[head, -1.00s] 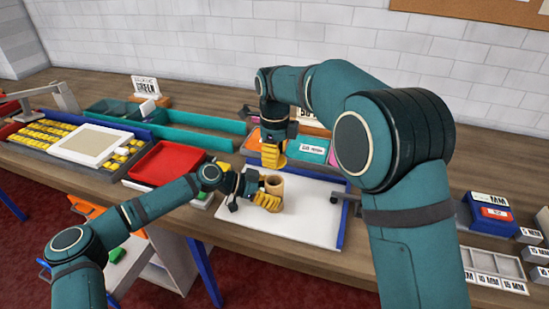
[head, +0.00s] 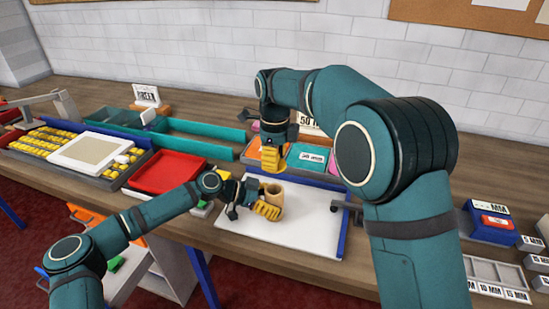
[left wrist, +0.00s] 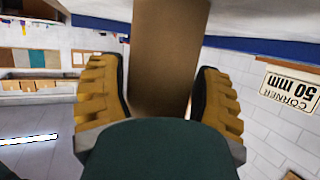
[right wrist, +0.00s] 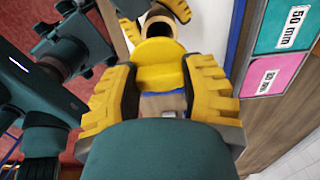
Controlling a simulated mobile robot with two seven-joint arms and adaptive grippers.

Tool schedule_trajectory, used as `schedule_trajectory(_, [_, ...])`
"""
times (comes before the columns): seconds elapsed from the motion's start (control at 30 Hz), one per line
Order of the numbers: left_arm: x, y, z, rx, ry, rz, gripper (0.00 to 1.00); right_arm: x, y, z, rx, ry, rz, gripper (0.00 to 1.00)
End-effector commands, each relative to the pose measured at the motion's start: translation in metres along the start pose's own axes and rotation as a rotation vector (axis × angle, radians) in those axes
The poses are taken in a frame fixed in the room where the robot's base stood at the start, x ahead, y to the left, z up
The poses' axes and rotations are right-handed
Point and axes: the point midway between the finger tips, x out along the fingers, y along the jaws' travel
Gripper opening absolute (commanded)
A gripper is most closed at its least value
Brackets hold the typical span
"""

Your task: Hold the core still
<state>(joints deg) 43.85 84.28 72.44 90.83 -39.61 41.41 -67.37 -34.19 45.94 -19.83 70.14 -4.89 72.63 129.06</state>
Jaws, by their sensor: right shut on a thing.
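The core (head: 274,190) is a brown hollow tube standing upright on the white board (head: 310,230). My left gripper (head: 266,211) is low at the board with its fingers on either side of the core. In the left wrist view the core (left wrist: 168,60) fills nearly all the space between the fingers; I cannot tell whether both pads touch it. My right gripper (head: 273,163) points down behind and above the core. In the right wrist view it is shut on a rounded yellow piece (right wrist: 160,65), with the core's open end (right wrist: 160,27) beyond.
Behind the board is a tray with orange, teal (head: 307,158) and pink compartments. A red tray (head: 168,172) lies to the left, and a blue box (head: 488,222) and a grey compartment tray (head: 497,272) to the right. The board's front right is clear.

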Motion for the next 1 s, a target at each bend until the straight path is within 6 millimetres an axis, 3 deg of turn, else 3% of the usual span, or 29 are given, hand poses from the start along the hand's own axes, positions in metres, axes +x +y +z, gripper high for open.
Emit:
schedule_trajectory(0.47, [-0.006,0.0,0.0,0.0,-0.002,-0.001,0.91,0.0,0.0,0.0,0.0,0.0,0.0,0.07])
schedule_trajectory(1.0, [-0.102,0.0,0.0,-0.001,-0.002,-0.002,0.91,0.0,0.0,0.0,0.0,0.0,0.0,0.07])
